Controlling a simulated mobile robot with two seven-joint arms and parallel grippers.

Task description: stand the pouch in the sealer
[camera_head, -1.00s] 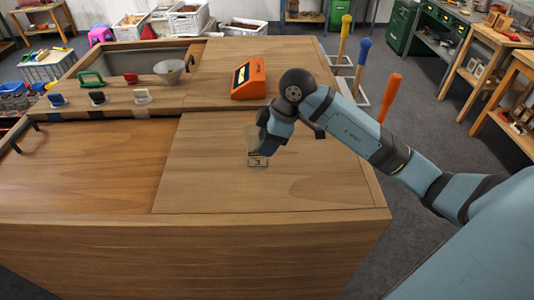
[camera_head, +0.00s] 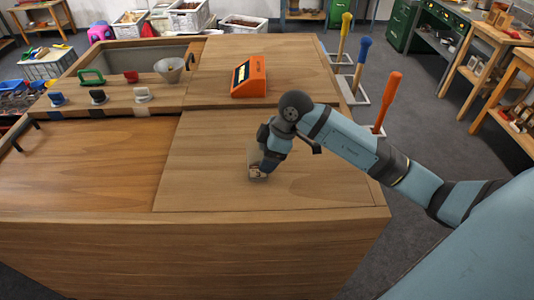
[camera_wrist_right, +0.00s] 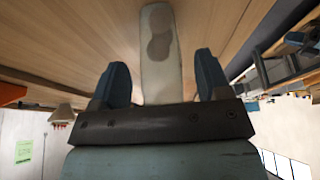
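The pouch (camera_head: 253,165) is a pale, see-through bag with brown contents, low over the right part of the wooden worktop. My right gripper (camera_head: 264,165) is at the pouch and partly hides it. In the right wrist view the pouch (camera_wrist_right: 160,50) runs out between the two blue fingers of my right gripper (camera_wrist_right: 162,80), with dark patches showing through. Narrow gaps show beside it there, but it moves with the gripper. Whether it touches the worktop is unclear. An orange device (camera_head: 249,78) with a slanted dark panel stands behind; I cannot tell whether it is the sealer. My left gripper is out of view.
The worktop (camera_head: 210,160) is clear around the pouch. A funnel (camera_head: 170,70) and several small coloured tools stand at the back left, by a sunken bay. Upright handles, one orange (camera_head: 388,100), stand beyond the right edge.

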